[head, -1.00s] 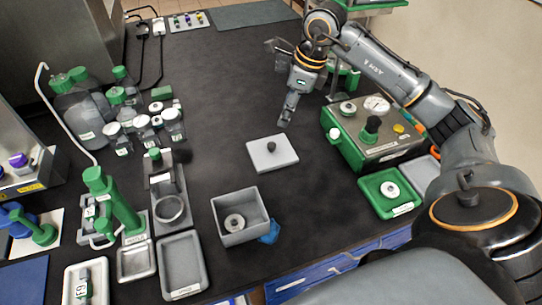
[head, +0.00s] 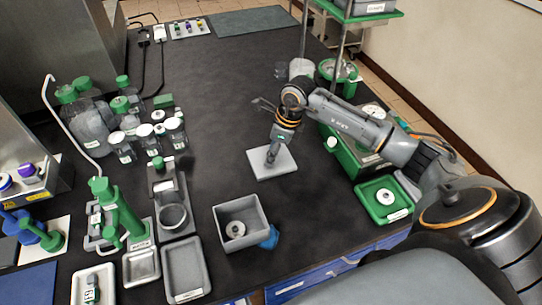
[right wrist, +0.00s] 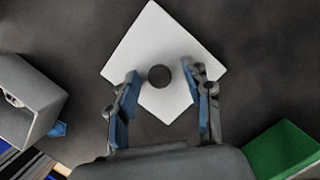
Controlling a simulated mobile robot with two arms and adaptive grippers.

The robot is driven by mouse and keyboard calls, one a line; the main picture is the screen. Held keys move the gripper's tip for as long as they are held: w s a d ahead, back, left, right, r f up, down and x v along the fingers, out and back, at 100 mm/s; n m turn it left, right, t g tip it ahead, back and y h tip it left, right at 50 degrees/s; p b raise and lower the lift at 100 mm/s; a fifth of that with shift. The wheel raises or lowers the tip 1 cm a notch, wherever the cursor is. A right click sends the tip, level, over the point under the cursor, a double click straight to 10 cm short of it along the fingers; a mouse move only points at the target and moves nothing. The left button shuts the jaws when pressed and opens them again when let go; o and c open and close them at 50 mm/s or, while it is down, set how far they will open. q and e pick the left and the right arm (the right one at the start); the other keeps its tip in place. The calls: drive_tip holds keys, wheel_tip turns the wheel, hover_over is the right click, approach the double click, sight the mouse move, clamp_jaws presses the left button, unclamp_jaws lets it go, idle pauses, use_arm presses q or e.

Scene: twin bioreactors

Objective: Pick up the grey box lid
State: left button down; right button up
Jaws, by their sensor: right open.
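The grey box lid (head: 266,168) lies flat on the black bench in the head view, behind the open grey box. In the right wrist view the lid (right wrist: 152,50) shows as a light square with a round dark knob (right wrist: 159,76) at its middle. My right gripper (right wrist: 163,108) is open, with its blue-padded fingers on either side of the knob and apart from it. In the head view the right gripper (head: 270,158) is over the lid and hides its knob. The height of the fingertips above the lid is hard to tell. My left gripper is not in view.
The open grey box (head: 241,211) with a metal round part inside stands in front of the lid, a blue piece (head: 269,237) beside it. A green tray (head: 384,201) and a green-framed instrument (head: 352,152) stand to the right. Bottles (head: 122,146) crowd the left.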

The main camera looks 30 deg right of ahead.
drive_tip(key=shift+f, duration=0.1)
drive_tip(key=shift+c, duration=0.4)
clamp_jaws()
